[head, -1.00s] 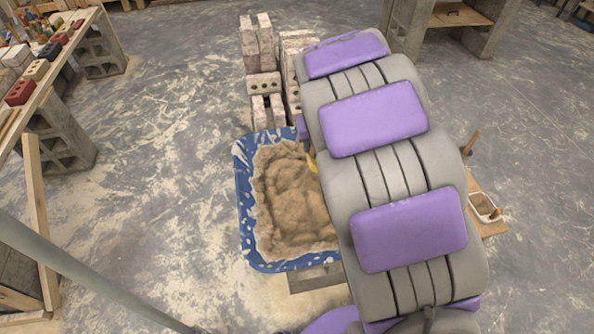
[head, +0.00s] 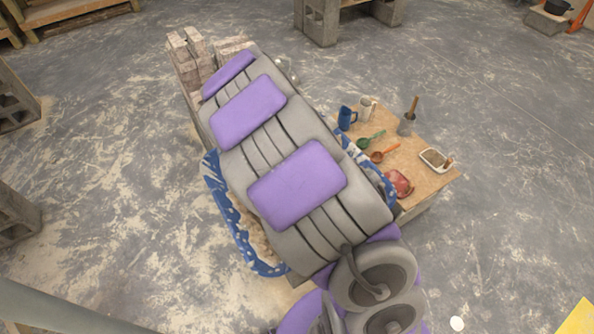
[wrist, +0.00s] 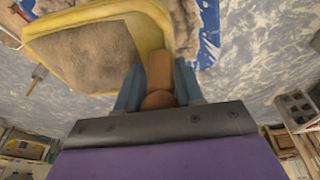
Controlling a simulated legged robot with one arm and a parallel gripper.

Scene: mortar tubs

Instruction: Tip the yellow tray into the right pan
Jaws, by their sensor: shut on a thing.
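The yellow tray (wrist: 60,22) fills the upper left of the wrist view, with a grey-brown mass of mortar or sand (wrist: 85,58) on it. My gripper (wrist: 158,80) is shut on the tray's brown handle (wrist: 160,68), with a blue finger on each side. A blue tub (wrist: 209,30) with sandy material shows behind the tray. In the head view my arm covers most of this tub (head: 228,212), and the gripper and tray are hidden. I cannot tell which thing is the right pan.
A low wooden table (head: 425,172) right of my arm holds a blue jug (head: 346,118), a green scoop (head: 370,140), a small tray (head: 435,159) and a red item (head: 400,184). Stacked bricks (head: 186,62) stand beyond the tub. Concrete blocks stand at left. Floor at right is open.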

